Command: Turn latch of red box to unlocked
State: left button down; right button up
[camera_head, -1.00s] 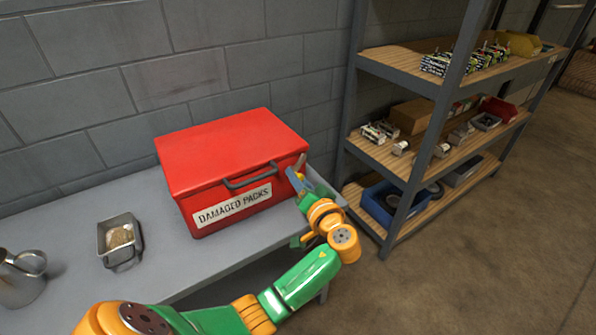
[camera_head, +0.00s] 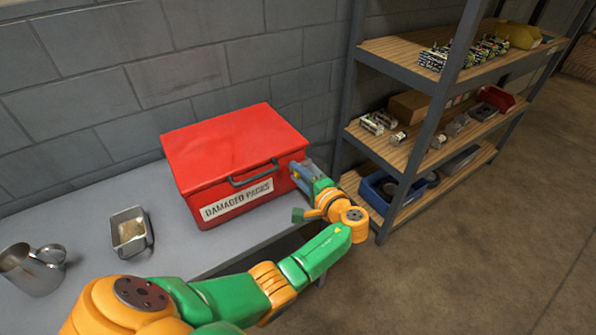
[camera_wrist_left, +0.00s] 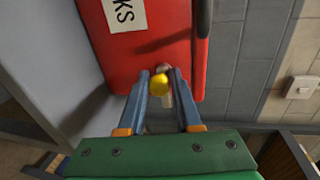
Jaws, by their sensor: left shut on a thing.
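The red box (camera_head: 235,150) stands closed on the grey bench, with a black handle and a "DAMAGED PACKS" label on its front. My left gripper (camera_head: 296,174) is at the right end of the box front. In the left wrist view, its two blue-grey fingers (camera_wrist_left: 160,84) are on either side of the latch (camera_wrist_left: 167,98), a small pale lever beside a yellow round part, against the red face (camera_wrist_left: 150,50). The gripper is shut on the latch. In the head view the fingers and wrist hide the latch, so its exact angle cannot be told. My right gripper is not in view.
On the bench (camera_head: 92,205) stand a metal tray (camera_head: 146,238) with grainy contents and a metal jug (camera_head: 36,275). A shelf rack (camera_head: 408,160) with bins and parts stands close on the right. A block wall is behind; open floor lies front right.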

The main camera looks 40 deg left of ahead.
pick_arm(q)
jog(key=shift+f+m, duration=0.1)
jog(key=shift+m, duration=0.3)
jog(key=shift+s+g, duration=0.1)
jog(key=shift+g, duration=0.2)
jog(key=c, duration=0.6)
grip_release()
jog(key=v, duration=0.7)
jog(key=shift+d+f, duration=0.1)
